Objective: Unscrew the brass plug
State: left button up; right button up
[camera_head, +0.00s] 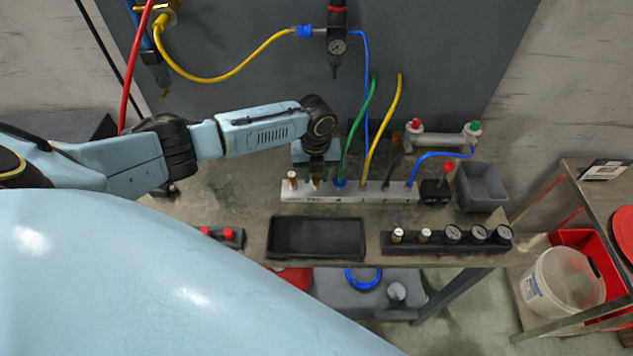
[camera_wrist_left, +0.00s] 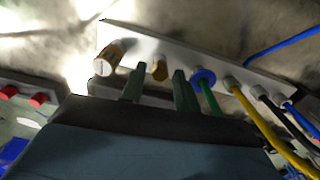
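The white manifold block (camera_head: 350,196) lies on the bench below the grey panel, and it crosses the left wrist view (camera_wrist_left: 210,62). The brass plug (camera_wrist_left: 159,69) sits in it, between a white-topped brass fitting (camera_wrist_left: 107,57) and a blue-collared port with a green hose (camera_wrist_left: 205,80). My left gripper (camera_head: 316,172) is over the left part of the manifold, pointing down. In the left wrist view its two green-grey fingers (camera_wrist_left: 160,76) are apart, one on each side of the plug. I cannot tell whether they touch it. My right gripper is not in view.
Green, yellow (camera_head: 385,130) and blue hoses rise close to the right of my left gripper. An empty black tray (camera_head: 317,220), a gauge rack (camera_head: 447,247) and a red-knobbed block (camera_head: 225,238) line the front edge. A grey bin (camera_head: 481,187) stands at right.

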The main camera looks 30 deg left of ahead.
pick_arm(q)
jog(key=m+b, duration=0.1)
jog(key=m, duration=0.5)
jog(key=shift+f+b, duration=0.1)
jog(key=shift+b, duration=0.2)
jog(key=m+b, duration=0.1)
jog(key=m, duration=0.3)
jog(key=shift+c, duration=0.4)
